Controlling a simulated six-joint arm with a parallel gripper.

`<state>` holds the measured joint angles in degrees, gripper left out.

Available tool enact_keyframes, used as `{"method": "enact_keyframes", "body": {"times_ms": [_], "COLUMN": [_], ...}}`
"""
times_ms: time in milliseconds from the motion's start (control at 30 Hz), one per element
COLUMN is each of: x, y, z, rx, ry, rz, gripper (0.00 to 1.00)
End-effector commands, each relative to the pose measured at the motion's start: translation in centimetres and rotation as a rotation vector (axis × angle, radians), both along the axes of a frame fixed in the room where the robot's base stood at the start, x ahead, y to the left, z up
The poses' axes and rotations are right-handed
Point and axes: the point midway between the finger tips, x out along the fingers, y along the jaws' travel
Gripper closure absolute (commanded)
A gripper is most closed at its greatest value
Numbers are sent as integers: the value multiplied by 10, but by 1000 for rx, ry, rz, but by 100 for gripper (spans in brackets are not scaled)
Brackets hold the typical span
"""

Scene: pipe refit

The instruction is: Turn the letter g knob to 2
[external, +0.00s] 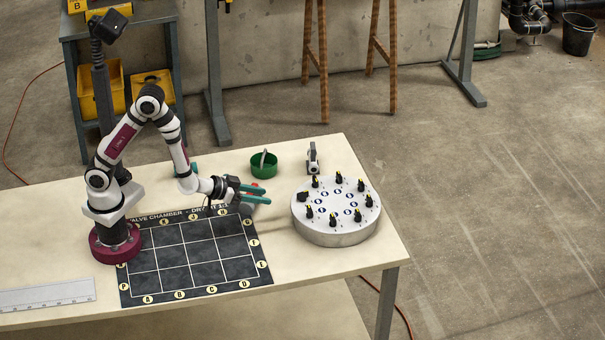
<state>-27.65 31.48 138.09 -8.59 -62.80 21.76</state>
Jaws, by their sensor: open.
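A round grey-white drum (336,236) stands at the right end of the table. Several black knobs with yellow marks, such as one near its front (333,218), are set around its top. Small blue round labels form a ring inside them. The letters and the dial numbers are too small to read, so I cannot tell which knob is g or where it points. My gripper (262,194) is open, with its teal fingers apart and pointing right. It is above the table, left of the drum and apart from it. Nothing shows held between the fingers.
A dark gridded mat (190,262) lies on the table in front of my arm. A green bowl (263,170) with something grey in it stands behind my gripper. A small grey-and-black item (313,158) stands behind the drum. A ruler (45,295) lies at front left.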

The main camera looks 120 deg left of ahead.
Motion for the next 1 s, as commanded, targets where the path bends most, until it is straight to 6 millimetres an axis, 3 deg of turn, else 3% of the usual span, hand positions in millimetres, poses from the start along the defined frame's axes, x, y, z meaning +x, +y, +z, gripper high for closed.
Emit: {"method": "enact_keyframes", "body": {"times_ms": [67, 167, 700, 1000], "x": [-12, -14, 56, 67], "y": [10, 18, 119, 134], "z": [0, -1, -50, -58], "rx": [41, 63, 63, 63], "ry": [-23, -37, -43, -43], "rz": [52, 78, 78, 78], "gripper": [55, 55, 55, 55]}}
